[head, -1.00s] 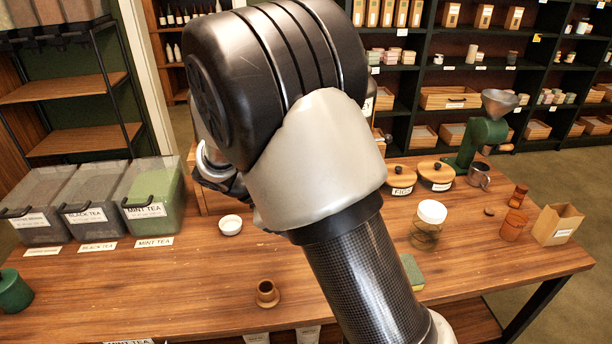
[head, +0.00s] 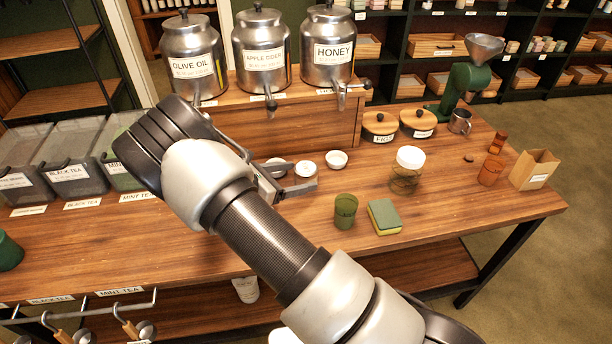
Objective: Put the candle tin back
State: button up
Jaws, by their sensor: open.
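My gripper (head: 299,178) is low over the table in the middle of the head view, open, its fingers pointing right. A small round white-topped container (head: 305,169) shows right by the fingertips; I cannot tell whether it is between them or behind them. A second white piece (head: 275,163) shows partly behind the gripper, and a small white bowl (head: 336,159) stands just to the right, apart from the fingers. None of these shows a readable label, so I cannot tell which, if any, is the candle tin.
Three steel dispensers stand on a wooden riser (head: 330,125) behind the gripper. Tea bins (head: 70,165) stand left. The table's front right is clear.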

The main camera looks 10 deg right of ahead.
aim_at(315, 171)
jog(key=x, duration=0.7)
jog(key=shift+w+d, duration=0.3)
jog(key=shift+r, duration=0.1)
jog(key=c, duration=1.3)
jog(key=shift+r, duration=0.1)
jog(key=shift+c, duration=0.2)
